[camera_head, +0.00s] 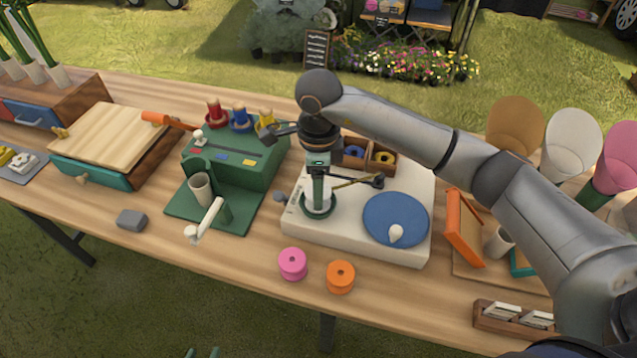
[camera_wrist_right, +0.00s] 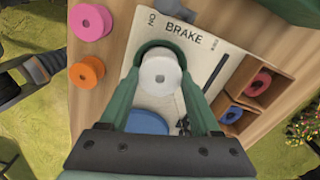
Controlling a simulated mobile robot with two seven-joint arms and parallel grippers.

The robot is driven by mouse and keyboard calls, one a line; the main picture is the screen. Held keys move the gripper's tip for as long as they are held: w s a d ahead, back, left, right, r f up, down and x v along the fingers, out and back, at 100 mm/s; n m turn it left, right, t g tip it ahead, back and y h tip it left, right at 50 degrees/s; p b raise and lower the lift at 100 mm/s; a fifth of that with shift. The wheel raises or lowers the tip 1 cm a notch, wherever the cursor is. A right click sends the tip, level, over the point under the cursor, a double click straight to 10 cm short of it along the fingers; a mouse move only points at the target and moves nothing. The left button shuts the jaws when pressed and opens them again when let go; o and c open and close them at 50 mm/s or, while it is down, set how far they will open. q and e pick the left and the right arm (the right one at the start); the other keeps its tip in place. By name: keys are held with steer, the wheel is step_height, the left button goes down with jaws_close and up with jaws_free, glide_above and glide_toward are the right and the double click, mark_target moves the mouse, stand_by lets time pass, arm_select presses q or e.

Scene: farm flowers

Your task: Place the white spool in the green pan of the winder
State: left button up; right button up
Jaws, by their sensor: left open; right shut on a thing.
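The white spool (camera_head: 318,197) is between the green fingers of my right gripper (camera_head: 318,180), which is shut on it. In the right wrist view the spool (camera_wrist_right: 160,75) sits between the fingers of the gripper (camera_wrist_right: 160,88). The green pan (camera_head: 305,210) of the cream winder (camera_head: 345,242) is directly under the spool, and its rim (camera_wrist_right: 160,45) curves around it. I cannot tell whether the spool touches the pan floor. Only the green fingertips of my left gripper (camera_head: 203,352) show at the bottom edge; it is open and away from the winder.
The winder carries a blue disc (camera_head: 390,212) with a white cone, and a wooden box (camera_head: 380,160) with coloured spools. A pink spool (camera_head: 292,263) and an orange spool (camera_head: 340,276) stand in front. A green stand (camera_head: 240,160) is to the left, an orange frame (camera_head: 463,230) to the right.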

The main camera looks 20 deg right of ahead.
steer(key=shift+f, duration=0.1)
steer(key=o, duration=1.3)
steer(key=shift+o, duration=0.2)
step_height(320, 180, up, 12)
steer(key=shift+b, duration=0.4)
